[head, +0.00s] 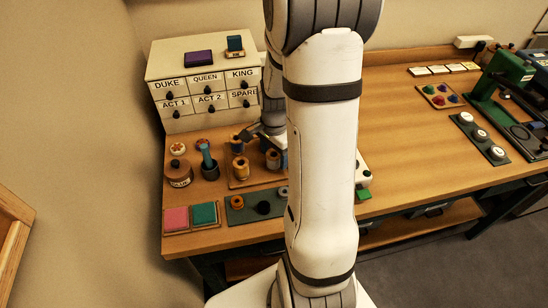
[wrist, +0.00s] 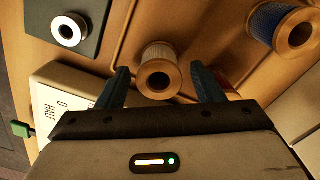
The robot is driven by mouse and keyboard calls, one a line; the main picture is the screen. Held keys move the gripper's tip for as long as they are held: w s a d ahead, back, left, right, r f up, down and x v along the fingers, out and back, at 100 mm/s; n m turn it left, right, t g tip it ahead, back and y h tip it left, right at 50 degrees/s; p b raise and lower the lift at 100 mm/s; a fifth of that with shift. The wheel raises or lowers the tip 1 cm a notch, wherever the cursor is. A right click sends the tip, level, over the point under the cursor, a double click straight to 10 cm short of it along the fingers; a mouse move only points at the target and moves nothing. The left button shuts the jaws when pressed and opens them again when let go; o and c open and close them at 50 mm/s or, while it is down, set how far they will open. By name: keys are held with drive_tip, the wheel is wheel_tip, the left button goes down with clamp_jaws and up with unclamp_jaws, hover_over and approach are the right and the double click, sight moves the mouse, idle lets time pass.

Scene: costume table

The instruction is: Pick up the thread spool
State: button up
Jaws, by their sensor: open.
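A blue-thread spool (wrist: 272,22) is at the upper right.
A white box with lettering (wrist: 72,92) is close to the left finger. A dark plate with a round metal piece (wrist: 68,31) is beyond it. A drawer cabinet (head: 160,72) stands behind, and pink (head: 176,219) and green pads lie in front.

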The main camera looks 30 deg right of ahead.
wheel_tip(320, 180, down, 2)
drive_tip(key=shift+f, duration=0.1)
drive_tip(key=c, duration=1)
